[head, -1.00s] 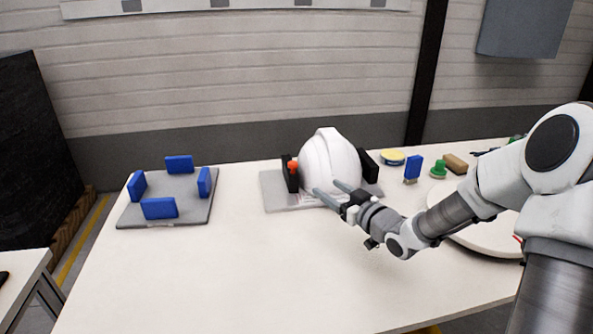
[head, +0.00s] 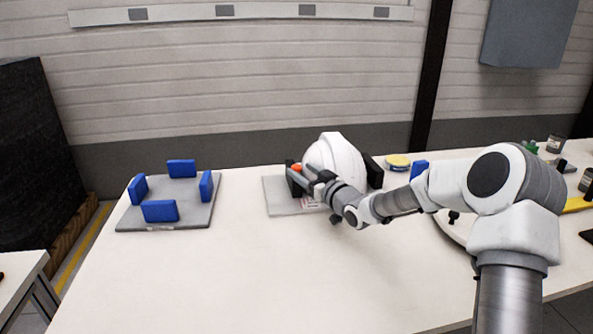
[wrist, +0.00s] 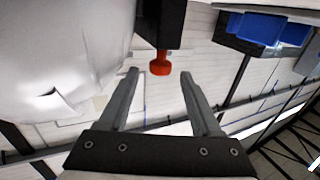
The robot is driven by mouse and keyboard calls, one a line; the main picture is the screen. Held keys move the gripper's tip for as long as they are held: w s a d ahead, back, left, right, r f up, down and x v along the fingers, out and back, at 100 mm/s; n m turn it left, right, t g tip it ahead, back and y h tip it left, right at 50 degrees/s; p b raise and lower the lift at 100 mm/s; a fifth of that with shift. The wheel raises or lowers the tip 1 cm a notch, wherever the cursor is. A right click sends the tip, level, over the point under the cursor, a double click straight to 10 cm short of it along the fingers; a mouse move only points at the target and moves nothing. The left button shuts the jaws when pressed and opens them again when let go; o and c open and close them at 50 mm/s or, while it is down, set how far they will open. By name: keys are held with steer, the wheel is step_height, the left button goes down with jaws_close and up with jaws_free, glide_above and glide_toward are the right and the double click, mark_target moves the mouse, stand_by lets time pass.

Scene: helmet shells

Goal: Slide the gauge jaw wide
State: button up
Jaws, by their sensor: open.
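The gauge stands on a grey plate (head: 282,203) with a black left jaw (head: 293,178) and a black right jaw (head: 373,172). A white helmet shell (head: 338,156) sits between the jaws. A red-orange knob (head: 297,168) sticks out of the left jaw. My gripper (head: 300,176) is at the front of the left jaw, close to the knob. In the wrist view my gripper (wrist: 158,76) is open, and the red knob (wrist: 160,65) shows between and just beyond the fingertips. The helmet shell (wrist: 60,60) fills the left side there. I cannot tell whether the fingers touch the knob.
A grey plate with several blue blocks (head: 160,211) lies at the left of the white table (head: 200,280). A yellow round tin (head: 398,162) and a blue item (head: 419,168) stand right of the gauge. The table between the two plates is clear.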

mark_target(299, 168)
steer(key=shift+x, duration=1.85)
steer(key=shift+s, duration=0.1)
jaws_close()
steer(key=shift+b, duration=0.3)
